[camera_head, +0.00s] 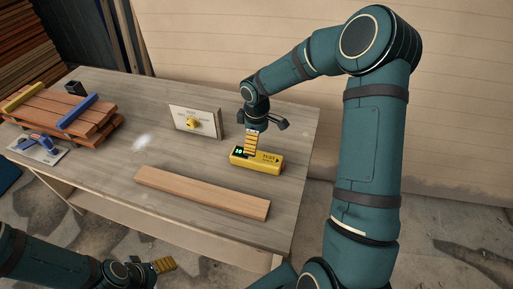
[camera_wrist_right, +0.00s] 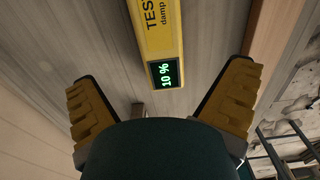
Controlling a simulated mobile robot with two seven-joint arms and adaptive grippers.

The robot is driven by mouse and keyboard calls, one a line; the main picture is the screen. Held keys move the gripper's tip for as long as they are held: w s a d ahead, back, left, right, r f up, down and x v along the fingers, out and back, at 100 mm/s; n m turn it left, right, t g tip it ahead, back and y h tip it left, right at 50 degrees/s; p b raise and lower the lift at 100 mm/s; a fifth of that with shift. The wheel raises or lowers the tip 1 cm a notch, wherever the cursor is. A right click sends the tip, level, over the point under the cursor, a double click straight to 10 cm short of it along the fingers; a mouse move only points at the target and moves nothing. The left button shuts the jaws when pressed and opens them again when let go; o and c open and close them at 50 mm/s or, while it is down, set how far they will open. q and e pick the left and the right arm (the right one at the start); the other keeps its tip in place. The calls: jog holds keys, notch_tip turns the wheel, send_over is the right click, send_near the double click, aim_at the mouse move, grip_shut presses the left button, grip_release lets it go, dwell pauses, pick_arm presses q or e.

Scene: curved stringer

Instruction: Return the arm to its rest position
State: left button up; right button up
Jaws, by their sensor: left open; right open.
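In the right wrist view the two yellow fingers (camera_wrist_right: 160,95) are spread wide and hold nothing. The meter (camera_wrist_right: 160,35) lies beyond them, its lit display reading 10 %. Whether the fingertips touch the meter cannot be told. My left gripper (camera_head: 164,265) is low at the front, off the table's near edge, with yellow fingers and nothing in them.
A wooden board (camera_head: 202,192) lies on the table (camera_head: 150,160) in front of the meter. A white panel with a yellow knob (camera_head: 192,123) stands behind. Stacked boards (camera_head: 68,113) with yellow and blue bars and a blue tool (camera_head: 38,146) are at the left.

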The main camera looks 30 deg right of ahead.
jog(key=shift+r, duration=0.85)
